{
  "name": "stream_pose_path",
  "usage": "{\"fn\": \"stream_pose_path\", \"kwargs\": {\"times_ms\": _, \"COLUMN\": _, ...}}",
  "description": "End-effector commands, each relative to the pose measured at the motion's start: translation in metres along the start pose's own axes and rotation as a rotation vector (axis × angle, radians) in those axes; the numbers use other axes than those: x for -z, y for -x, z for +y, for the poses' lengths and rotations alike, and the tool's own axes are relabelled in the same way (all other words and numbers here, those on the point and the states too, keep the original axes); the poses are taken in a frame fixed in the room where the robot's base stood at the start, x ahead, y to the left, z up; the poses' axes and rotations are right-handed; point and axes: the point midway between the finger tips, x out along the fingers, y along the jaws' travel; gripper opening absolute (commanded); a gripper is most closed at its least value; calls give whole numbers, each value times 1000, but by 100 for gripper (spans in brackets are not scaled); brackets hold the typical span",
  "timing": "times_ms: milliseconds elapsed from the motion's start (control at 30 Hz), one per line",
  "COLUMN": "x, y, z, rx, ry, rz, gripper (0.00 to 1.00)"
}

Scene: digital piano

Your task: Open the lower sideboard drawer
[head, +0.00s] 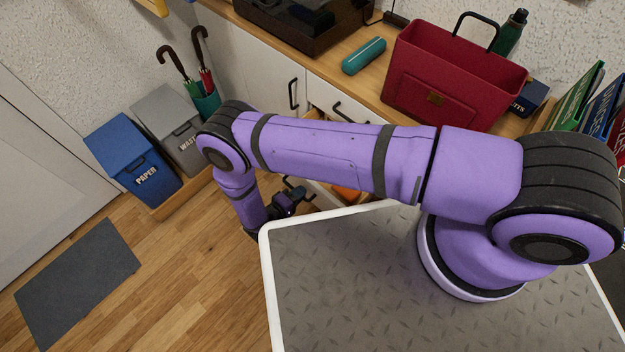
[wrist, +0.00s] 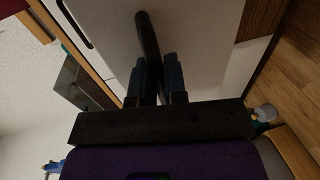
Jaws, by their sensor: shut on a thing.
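The lower sideboard drawer has a white front (wrist: 205,35) with a black bar handle (wrist: 148,35). In the wrist view my gripper (wrist: 157,78) has one finger on each side of this handle and is shut on it. In the head view my gripper (head: 292,195) is low beside the sideboard, below my forearm. An orange thing (head: 347,193) shows behind the drawer front there, so the drawer appears partly out. How far out is unclear, because my arm and base hide most of it.
The sideboard top (head: 374,84) bears a red bag (head: 450,75) and a teal case (head: 363,56). Another black handle (head: 341,112) shows above my forearm. Blue (head: 138,160) and grey (head: 172,125) bins stand at the left. The wooden floor (head: 190,265) in front is clear.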

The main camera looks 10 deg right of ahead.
Motion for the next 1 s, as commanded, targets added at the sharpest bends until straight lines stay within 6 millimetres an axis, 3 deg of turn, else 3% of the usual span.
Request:
{"fn": "stream_pose_path", "kwargs": {"times_ms": 100, "x": 1, "y": 18, "z": -4, "rx": 1, "ry": -2, "rz": 3, "gripper": 0}}
{"fn": "stream_pose_path", "kwargs": {"times_ms": 300, "x": 1, "y": 35, "z": -7, "rx": 0, "ry": -2, "rz": 2, "gripper": 0}}
{"fn": "stream_pose_path", "kwargs": {"times_ms": 767, "x": 1, "y": 39, "z": -8, "rx": 0, "ry": -2, "rz": 1, "gripper": 0}}
{"fn": "stream_pose_path", "kwargs": {"times_ms": 800, "x": 2, "y": 39, "z": -8, "rx": 0, "ry": -2, "rz": 1, "gripper": 15}}
{"fn": "stream_pose_path", "kwargs": {"times_ms": 900, "x": 1, "y": 39, "z": -8, "rx": 0, "ry": -2, "rz": 1, "gripper": 37}}
{"fn": "stream_pose_path", "kwargs": {"times_ms": 1000, "x": 1, "y": 39, "z": -8, "rx": 0, "ry": -1, "rz": 1, "gripper": 37}}
